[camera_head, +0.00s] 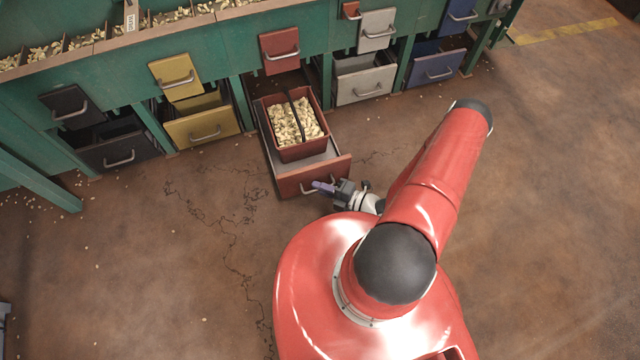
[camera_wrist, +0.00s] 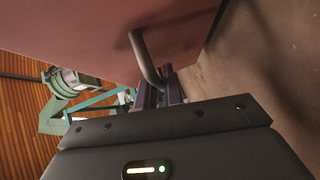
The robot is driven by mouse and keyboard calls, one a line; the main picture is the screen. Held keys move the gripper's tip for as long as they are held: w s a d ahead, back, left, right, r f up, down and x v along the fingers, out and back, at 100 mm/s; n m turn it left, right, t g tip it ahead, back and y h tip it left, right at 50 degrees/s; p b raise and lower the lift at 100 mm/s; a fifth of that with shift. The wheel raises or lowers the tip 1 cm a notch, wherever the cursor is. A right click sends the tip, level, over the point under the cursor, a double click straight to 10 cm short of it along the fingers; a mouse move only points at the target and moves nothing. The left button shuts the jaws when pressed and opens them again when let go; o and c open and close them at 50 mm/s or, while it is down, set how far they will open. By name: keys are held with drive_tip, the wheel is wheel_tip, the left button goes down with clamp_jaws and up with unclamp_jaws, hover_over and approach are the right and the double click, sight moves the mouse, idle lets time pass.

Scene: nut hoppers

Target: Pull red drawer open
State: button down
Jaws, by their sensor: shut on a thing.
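The red drawer (camera_head: 312,178) stands pulled well out from the green hopper frame, low near the floor. A red bin (camera_head: 304,152) with a dark handle, full of pale nuts, sits inside it. My gripper (camera_head: 322,187) is at the drawer's front, at its metal handle. In the wrist view the red drawer front (camera_wrist: 90,35) fills the top, and the grey handle (camera_wrist: 146,60) runs down between the purple fingers of my gripper (camera_wrist: 158,88), which are shut on it. The far end of the handle is hidden by the fingers.
A yellow drawer (camera_head: 203,127) and a black drawer (camera_head: 112,152) are partly out to the left. A grey drawer (camera_head: 362,86) and a blue drawer (camera_head: 434,70) are to the right. The floor (camera_head: 150,260) in front is clear.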

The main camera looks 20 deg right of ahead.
drive_tip(key=c, duration=1.5)
unclamp_jaws()
drive_tip(key=shift+d, duration=0.15)
drive_tip(key=v, duration=0.7)
drive_tip(key=shift+s+d, duration=0.15)
drive_tip(key=shift+s, duration=0.15)
